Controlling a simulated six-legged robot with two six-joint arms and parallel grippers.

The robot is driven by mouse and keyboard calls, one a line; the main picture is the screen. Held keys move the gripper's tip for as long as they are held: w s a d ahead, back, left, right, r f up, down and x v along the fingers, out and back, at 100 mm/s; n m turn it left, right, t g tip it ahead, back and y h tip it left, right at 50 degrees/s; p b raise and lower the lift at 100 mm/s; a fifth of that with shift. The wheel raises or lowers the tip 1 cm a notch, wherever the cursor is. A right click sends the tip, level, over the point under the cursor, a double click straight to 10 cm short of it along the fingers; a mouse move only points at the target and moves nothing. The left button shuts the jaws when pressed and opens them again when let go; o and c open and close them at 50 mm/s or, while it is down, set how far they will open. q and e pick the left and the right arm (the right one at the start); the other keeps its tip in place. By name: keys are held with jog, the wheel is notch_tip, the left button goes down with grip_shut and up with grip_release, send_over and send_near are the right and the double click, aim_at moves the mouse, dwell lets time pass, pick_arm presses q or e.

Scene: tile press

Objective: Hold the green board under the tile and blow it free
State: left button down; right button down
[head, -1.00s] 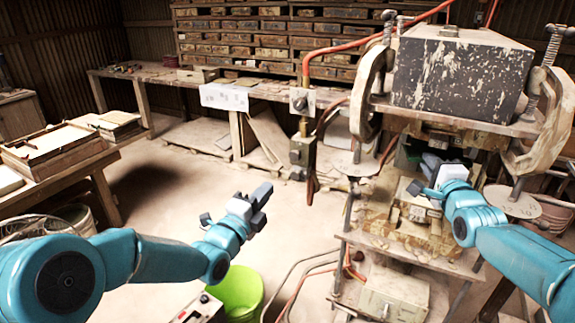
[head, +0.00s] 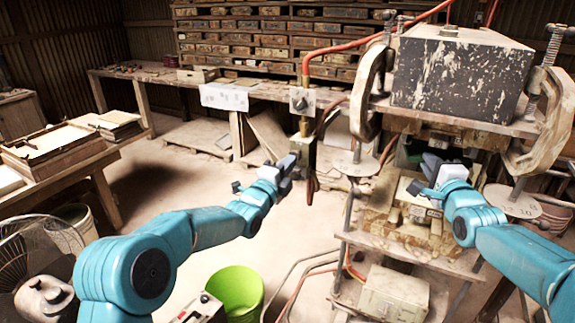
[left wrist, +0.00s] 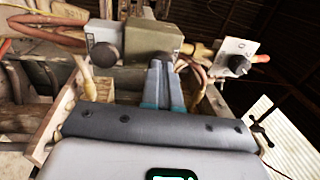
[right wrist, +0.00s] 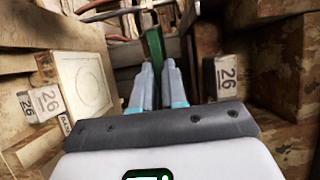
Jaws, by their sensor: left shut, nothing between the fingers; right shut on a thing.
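The green board (right wrist: 154,47) shows as a narrow upright strip at the fingertips in the right wrist view. My right gripper (right wrist: 158,78) is shut on it. In the head view my right gripper (head: 428,170) is inside the press, between its upper and lower parts. The tile cannot be made out under the press's upper part (head: 450,140). My left gripper (head: 291,163) is shut and empty, beside the hanging valve block (head: 302,150). In the left wrist view its closed fingers (left wrist: 162,75) point at the block (left wrist: 150,38) with dark round knobs; contact cannot be told.
A heavy dark block (head: 460,75) sits on the press top between clamps. A green bucket (head: 236,292) stands on the floor below my left arm. Hoses (head: 290,290) run beside the press. A bench (head: 60,165) stands at left.

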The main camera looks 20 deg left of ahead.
pick_arm(q)
jog(key=shift+x, duration=0.8)
jog(key=shift+s+a, duration=0.1)
jog(key=v, duration=1.4)
jog(key=shift+f, duration=0.15)
